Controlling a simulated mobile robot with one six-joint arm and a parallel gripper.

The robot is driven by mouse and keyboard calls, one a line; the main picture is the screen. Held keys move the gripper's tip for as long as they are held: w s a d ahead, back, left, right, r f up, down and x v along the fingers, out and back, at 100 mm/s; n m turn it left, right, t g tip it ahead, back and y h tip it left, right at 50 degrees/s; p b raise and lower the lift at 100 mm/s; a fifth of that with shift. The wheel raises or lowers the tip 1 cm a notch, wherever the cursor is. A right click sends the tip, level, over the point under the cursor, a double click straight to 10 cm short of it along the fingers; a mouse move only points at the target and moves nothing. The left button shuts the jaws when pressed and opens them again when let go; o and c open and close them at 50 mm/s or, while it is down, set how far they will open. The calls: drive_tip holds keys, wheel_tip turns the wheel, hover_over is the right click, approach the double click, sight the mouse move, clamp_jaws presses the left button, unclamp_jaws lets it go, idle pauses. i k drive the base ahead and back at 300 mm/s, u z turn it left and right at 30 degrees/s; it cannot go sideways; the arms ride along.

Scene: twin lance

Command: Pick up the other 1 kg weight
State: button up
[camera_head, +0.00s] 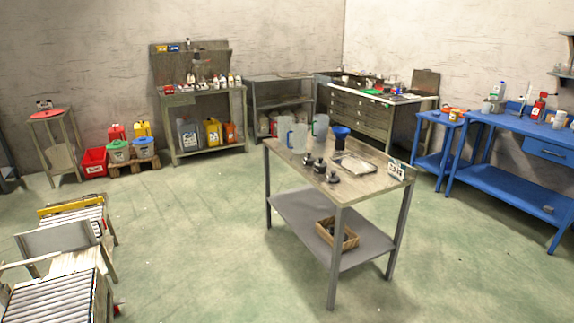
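A table (372,185) with a wooden top stands right of the middle. Several small dark objects that look like weights stand on its top: one (309,160) nearest the jugs, one (320,167) just beside it, and one (333,178) near the front edge. Their markings are too small to read, so I cannot tell which are 1 kg. My gripper is not in view.
The tabletop also holds clear jugs (298,138), a blue funnel (341,132), a metal tray (372,166) and a small sign (396,170). A box (325,234) sits on the lower shelf. Roller conveyors (60,302) stand at lower left. Green floor (190,230) between is clear.

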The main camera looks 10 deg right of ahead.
sight(309, 160)
drive_tip(key=k, duration=0.3)
drive_tip(key=z, duration=0.3)
drive_tip(key=i, duration=1.05)
drive_tip(key=z, duration=0.45)
